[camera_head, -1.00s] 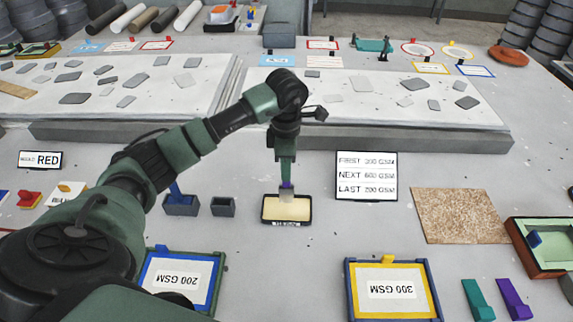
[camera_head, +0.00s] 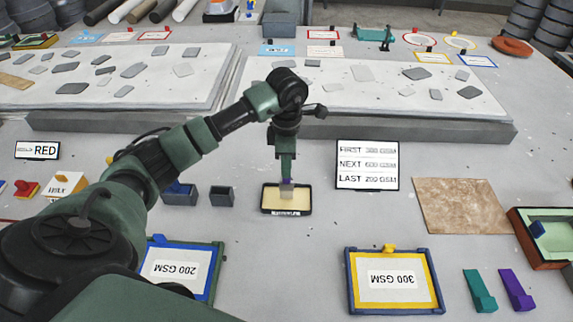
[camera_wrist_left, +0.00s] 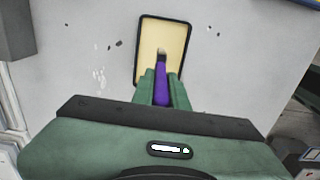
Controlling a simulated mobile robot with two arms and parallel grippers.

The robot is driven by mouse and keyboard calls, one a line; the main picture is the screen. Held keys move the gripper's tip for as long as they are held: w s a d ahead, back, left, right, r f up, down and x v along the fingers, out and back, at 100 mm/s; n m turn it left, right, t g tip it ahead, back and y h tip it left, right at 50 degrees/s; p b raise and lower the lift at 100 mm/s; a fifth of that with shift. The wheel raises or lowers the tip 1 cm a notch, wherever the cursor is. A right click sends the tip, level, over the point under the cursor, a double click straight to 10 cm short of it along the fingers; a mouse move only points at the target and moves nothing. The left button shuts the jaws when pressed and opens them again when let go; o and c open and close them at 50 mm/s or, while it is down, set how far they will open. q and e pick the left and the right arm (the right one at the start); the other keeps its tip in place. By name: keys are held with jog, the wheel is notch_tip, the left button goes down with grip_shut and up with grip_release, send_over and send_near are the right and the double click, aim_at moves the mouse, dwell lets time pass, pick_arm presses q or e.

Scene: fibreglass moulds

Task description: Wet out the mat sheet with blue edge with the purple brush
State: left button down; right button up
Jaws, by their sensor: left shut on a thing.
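My left gripper (camera_head: 287,168) is shut on the purple brush (camera_head: 288,181), its bristles down over the far part of a black-rimmed tray of pale yellow liquid (camera_head: 287,206). In the left wrist view the purple handle (camera_wrist_left: 162,88) sits between my green fingers (camera_wrist_left: 163,93), and the bristle end lies over the tray (camera_wrist_left: 148,40). Whether the bristles touch the liquid is unclear. The mat sheet with blue edge (camera_head: 158,282), marked 200 GSM, lies at front left in a green frame, partly hidden by my arm. My right gripper is not in view.
A yellow-edged 300 GSM sheet (camera_head: 393,302) lies at front centre right. Teal (camera_head: 479,291) and purple (camera_head: 517,290) blocks lie beside it. Small grey bins (camera_head: 222,197) stand left of the tray. A sign (camera_head: 367,165) stands behind. A brown mat (camera_head: 460,207) lies right.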

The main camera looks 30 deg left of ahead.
pick_arm(q)
jog(key=shift+f, duration=0.1)
jog(key=shift+f, duration=0.1)
jog(key=shift+f+b, duration=0.25)
jog(key=shift+b, duration=0.1)
dwell(0.5)
dwell(0.8)
dwell(0.4)
